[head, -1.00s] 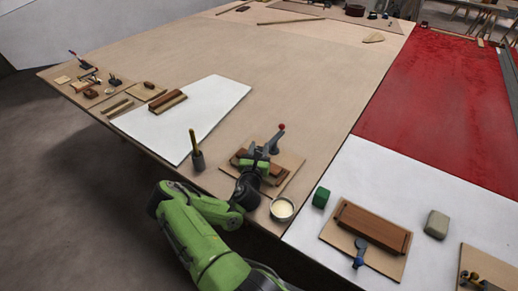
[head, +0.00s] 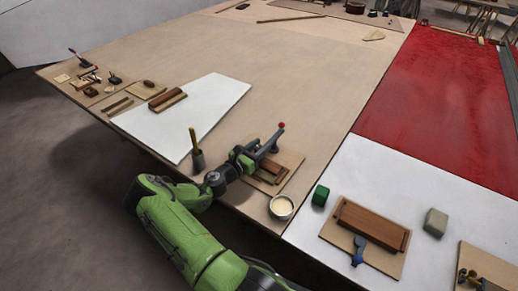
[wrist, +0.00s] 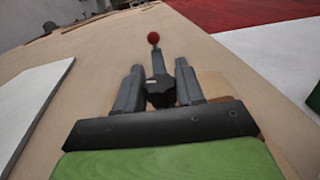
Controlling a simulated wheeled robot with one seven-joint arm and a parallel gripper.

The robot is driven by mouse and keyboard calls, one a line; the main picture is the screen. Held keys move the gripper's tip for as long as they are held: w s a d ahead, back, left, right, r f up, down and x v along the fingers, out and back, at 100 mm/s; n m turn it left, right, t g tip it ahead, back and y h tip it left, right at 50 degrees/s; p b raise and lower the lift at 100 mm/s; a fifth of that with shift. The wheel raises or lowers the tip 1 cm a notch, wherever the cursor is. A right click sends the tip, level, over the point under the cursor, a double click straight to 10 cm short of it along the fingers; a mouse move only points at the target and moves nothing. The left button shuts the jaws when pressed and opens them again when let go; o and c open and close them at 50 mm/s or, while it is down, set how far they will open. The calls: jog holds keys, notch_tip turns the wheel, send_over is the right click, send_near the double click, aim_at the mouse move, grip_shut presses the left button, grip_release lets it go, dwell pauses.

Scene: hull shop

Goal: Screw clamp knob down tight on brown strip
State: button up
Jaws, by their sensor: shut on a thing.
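My gripper (head: 262,150) reaches in from the left over the board (head: 290,160) near the table's front edge. In the wrist view my gripper (wrist: 160,88) has one finger on each side of a black clamp knob (wrist: 161,92) and is shut on it. The clamp's lever ends in a red ball (wrist: 153,38), which also shows in the head view (head: 282,125). The brown strip (head: 266,174) lies on the board, just below my gripper in the picture. The clamp's foot is hidden, so I cannot tell whether it touches the strip.
A dish of pale stuff (head: 282,207) stands at the board's near corner. A cup with a stick (head: 197,158) stands to the left. A green block (head: 320,196) and a second board with a brown block (head: 372,225) and blue clamp (head: 358,251) are to the right.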

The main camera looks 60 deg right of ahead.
dwell(0.4)
jog(key=o, duration=0.9)
jog(key=shift+o, duration=0.2)
jog(key=p+v, duration=0.1)
jog(key=v, duration=1.4)
jog(key=shift+w+a, duration=0.2)
jog(key=shift+a, duration=0.2)
